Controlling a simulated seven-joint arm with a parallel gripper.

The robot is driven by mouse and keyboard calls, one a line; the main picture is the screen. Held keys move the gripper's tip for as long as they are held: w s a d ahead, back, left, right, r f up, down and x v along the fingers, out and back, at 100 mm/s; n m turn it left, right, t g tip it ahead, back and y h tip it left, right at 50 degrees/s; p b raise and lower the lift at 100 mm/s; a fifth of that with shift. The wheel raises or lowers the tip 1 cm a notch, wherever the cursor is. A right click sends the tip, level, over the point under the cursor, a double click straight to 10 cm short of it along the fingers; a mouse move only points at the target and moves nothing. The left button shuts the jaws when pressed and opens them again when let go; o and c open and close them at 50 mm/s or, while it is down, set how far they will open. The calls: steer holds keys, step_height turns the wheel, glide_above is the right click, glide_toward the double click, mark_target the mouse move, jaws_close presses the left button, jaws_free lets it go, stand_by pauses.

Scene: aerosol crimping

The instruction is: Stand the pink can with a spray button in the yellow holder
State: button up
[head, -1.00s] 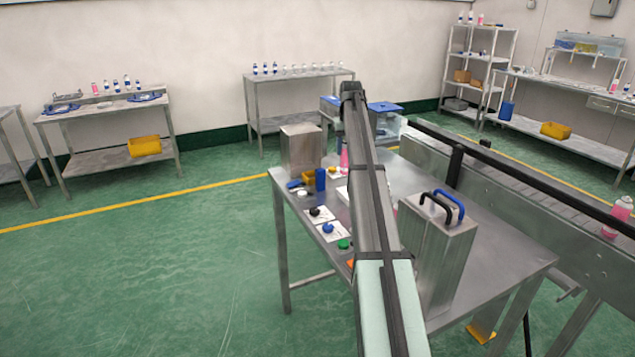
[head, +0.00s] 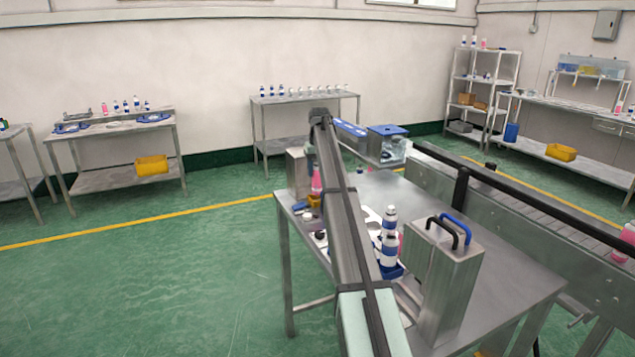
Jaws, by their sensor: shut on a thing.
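A pink can (head: 316,181) shows just left of my arm, upright over or in the yellow holder (head: 313,201). Whether its base is seated in the holder cannot be made out. My gripper (head: 315,166) is at the can's top, small and largely hidden by my own arm, and is shut on the can. The can's spray button is hidden. Only part of the yellow holder shows, at the left end of the steel table (head: 480,260).
White-and-blue bottles (head: 389,245) stand right of my arm, beside a steel box with black and blue handles (head: 450,262). Another steel box (head: 297,172) stands behind the holder. A conveyor (head: 520,200) carrying a pink can (head: 624,240) runs along the right.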

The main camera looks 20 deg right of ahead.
mark_target(318, 179)
steer(key=shift+f, duration=2.1)
steer(key=shift+f, duration=0.15)
steer(key=o, duration=0.9)
steer(key=shift+c, duration=0.2)
steer(key=r, duration=0.4)
steer(key=s+r, duration=0.1)
steer(key=r, duration=0.7)
steer(key=shift+s+a+r, duration=0.1)
steer(key=shift+s, duration=0.15)
steer(key=shift+o, duration=0.2)
